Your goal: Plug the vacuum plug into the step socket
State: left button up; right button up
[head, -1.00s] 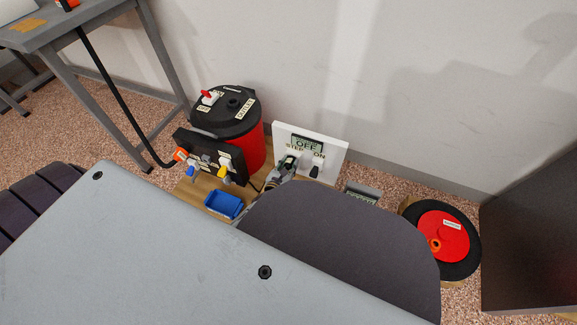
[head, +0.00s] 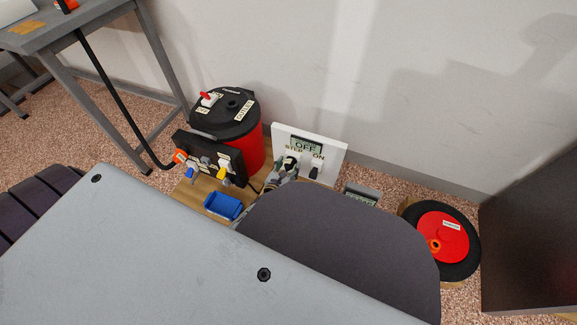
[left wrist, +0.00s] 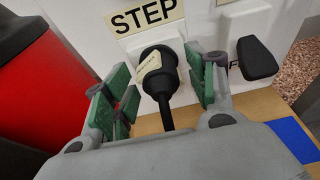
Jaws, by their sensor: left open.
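The vacuum plug (left wrist: 158,76) is black with a pale label and a black cord running down toward me. In the left wrist view its front end meets the step socket (left wrist: 143,42) on the white panel, below the STEP sign. How deep its prongs sit is hidden. My left gripper (left wrist: 163,88) is open, with green-padded fingers on both sides of the plug and gaps between. In the head view my left gripper (head: 283,170) is at the white panel (head: 333,155), with the plug mostly hidden there. My right gripper is not in view.
A black switch (left wrist: 256,58) juts out right of the socket. The red vacuum (head: 250,148) with a black lid stands left of the panel, with a black valve box (head: 208,158) before it. A blue tray (head: 223,206) and a red reel (head: 440,240) are nearby.

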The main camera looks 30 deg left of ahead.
pick_arm(q)
jog(key=v, duration=1.1)
jog(key=shift+s, duration=0.2)
jog(key=shift+r, duration=0.15)
jog(key=shift+d, duration=0.1)
dwell(1.3)
jog(key=s+d+r+m+g+h, duration=0.1)
jog(key=d+r+m+g+h, duration=0.35)
jog(key=m, duration=0.75)
jog(key=s+d+r+m+g+h, duration=0.1)
jog(key=d+r+m+g+h, duration=0.1)
jog(key=d+m, duration=0.8)
jog(key=s+a+r+m+g+y, duration=0.2)
jog(key=s+a+m, duration=0.2)
jog(key=a+m, duration=0.2)
jog(key=s+a+r+m+g+y+p, duration=0.1)
jog(key=s+a+r+m+g+y, duration=0.2)
jog(key=m, duration=0.7)
jog(key=s+a, duration=0.2)
jog(key=shift+s+a+m, duration=0.2)
jog(key=shift+a+m, duration=0.1)
jog(key=shift+a, duration=0.1)
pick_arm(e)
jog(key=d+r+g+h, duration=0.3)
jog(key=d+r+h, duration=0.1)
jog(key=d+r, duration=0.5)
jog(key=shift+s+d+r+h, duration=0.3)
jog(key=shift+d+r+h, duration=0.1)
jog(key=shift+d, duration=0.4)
